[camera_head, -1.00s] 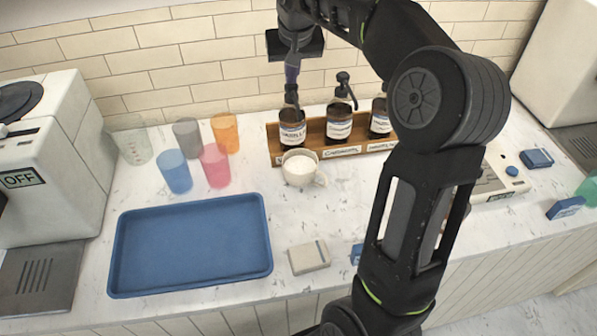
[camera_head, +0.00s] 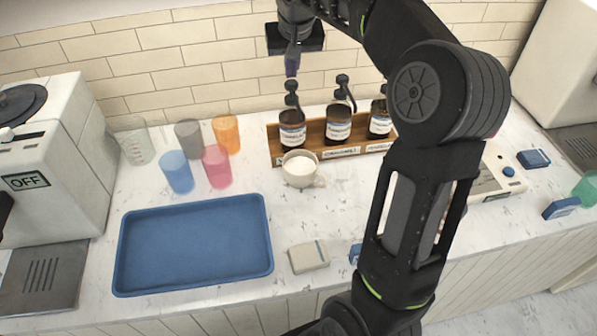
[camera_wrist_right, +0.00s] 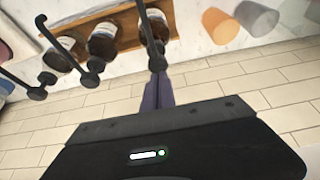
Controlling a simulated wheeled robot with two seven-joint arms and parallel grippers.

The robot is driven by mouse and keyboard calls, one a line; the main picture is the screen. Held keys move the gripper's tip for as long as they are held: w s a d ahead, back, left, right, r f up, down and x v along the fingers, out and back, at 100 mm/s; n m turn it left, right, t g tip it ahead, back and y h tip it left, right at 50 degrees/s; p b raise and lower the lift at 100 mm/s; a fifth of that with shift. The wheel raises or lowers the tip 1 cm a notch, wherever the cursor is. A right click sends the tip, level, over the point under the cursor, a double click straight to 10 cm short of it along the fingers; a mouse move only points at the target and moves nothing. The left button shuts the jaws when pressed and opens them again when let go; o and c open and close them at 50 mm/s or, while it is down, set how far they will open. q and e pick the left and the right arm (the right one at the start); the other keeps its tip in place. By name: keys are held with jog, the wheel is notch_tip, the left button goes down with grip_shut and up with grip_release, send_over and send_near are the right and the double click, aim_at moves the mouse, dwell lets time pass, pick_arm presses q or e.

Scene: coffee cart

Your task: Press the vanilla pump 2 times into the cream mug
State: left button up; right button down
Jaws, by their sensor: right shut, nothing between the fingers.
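The vanilla pump bottle (camera_head: 292,128) is the leftmost of three dark bottles in a wooden rack. Its black pump head (camera_head: 291,87) is up. My right gripper (camera_head: 291,70) is shut and empty, pointing down just above the pump head, with a small gap in the head view. In the right wrist view the shut fingers (camera_wrist_right: 157,92) overlap the pump head, so contact cannot be judged there. My left gripper is not in view.
Two other pump bottles (camera_head: 338,122) (camera_head: 380,118) stand to the right in the rack (camera_head: 274,146). Several coloured cups (camera_head: 216,168) stand to the left. A blue tray (camera_head: 192,245) and a small beige block (camera_head: 309,257) lie in front. My right arm hides part of the right counter.

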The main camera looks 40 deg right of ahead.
notch_tip(320, 180, up, 2)
jog(key=shift+r+p, duration=0.1)
jog(key=shift+p, duration=0.8)
jog(key=shift+r, duration=1.95)
